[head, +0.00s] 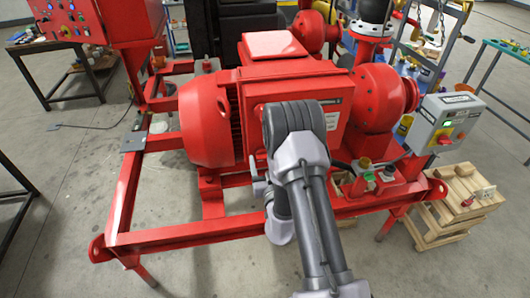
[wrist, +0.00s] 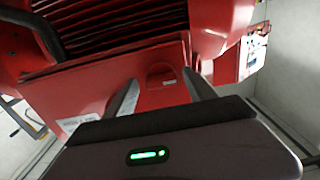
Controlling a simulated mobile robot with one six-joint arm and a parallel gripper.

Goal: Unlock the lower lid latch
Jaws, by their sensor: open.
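In the wrist view, a small red latch tab (wrist: 162,82) with a rounded end sits on the red face of the box (wrist: 100,83) on the motor. My gripper (wrist: 161,76) is open, with one finger on each side of the tab in the picture. I cannot tell whether the fingers touch it. The same box (head: 335,135) shows in the head view on the red motor's side, with a dark label. There, my arm covers the box's front left part, and I cannot make out the latch or my fingertips.
The red motor (head: 205,122) stands on a red skid frame (head: 190,235). A grey control box (head: 441,122) with buttons is at the right, above wooden blocks (head: 455,205). A red panel (head: 70,22) is at the upper left. The floor in front is clear.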

